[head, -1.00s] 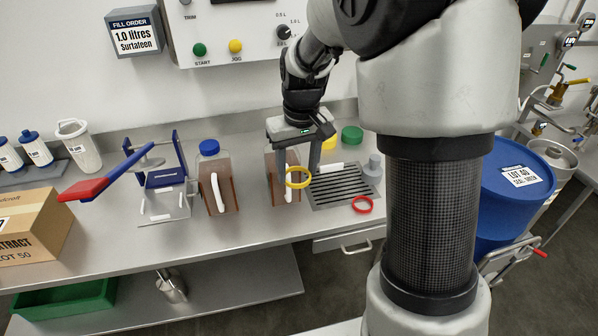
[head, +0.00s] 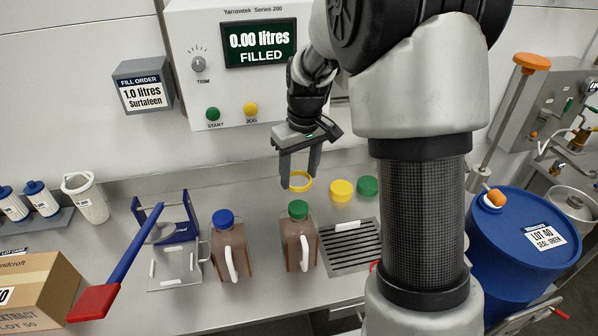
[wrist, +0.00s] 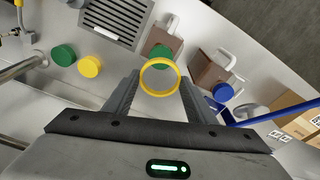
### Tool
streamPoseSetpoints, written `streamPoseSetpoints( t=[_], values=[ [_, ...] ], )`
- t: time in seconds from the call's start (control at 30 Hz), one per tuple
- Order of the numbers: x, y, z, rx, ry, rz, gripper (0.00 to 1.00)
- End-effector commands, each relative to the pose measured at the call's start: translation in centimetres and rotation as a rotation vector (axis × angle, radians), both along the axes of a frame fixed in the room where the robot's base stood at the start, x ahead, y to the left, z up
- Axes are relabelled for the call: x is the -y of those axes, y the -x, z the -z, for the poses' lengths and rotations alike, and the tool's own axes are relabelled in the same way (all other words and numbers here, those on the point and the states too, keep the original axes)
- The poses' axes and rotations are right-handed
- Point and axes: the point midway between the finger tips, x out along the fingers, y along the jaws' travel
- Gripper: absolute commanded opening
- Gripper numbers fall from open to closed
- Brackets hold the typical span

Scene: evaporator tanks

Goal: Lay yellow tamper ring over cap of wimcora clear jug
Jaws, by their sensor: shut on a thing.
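The yellow tamper ring (head: 310,183) hangs from my gripper (head: 298,184), which is shut on it and holds it in the air. The ring also shows between the fingertips in the wrist view (wrist: 160,95). Below it on the bench stands a brown-filled clear jug (head: 298,246) with a green cap (head: 298,208) and white handle. In the wrist view the green cap (wrist: 160,55) shows partly through the ring. A similar jug (head: 228,254) with a blue cap (head: 224,217) stands to its left. I cannot read which jug is wimcora.
Loose yellow (head: 342,190) and green (head: 367,186) caps lie behind the drain grille (head: 352,246). A blue press (head: 177,220) with a red-ended lever (head: 93,302) stands left of the jugs. A cardboard box (head: 42,290) sits far left.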

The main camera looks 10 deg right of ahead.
Motion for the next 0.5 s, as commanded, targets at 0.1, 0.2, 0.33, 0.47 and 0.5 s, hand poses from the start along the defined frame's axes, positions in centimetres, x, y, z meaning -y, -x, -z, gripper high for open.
streamPoseSetpoints(
  t=[0.1, 0.2, 0.33, 0.47, 0.5],
  values=[
    [0.0, 0.0, 0.0, 0.000, 0.000, 0.001, 0.30],
    [0.0, 0.0, 0.2, 0.000, 0.000, 0.003, 0.30],
    [0.0, 0.0, 0.8, -0.001, 0.000, 0.003, 0.30],
    [0.0, 0.0, 1.8, -0.001, 0.000, 0.003, 0.30],
    [0.0, 0.0, 2.2, -0.001, 0.000, 0.003, 0.30]
  ],
)
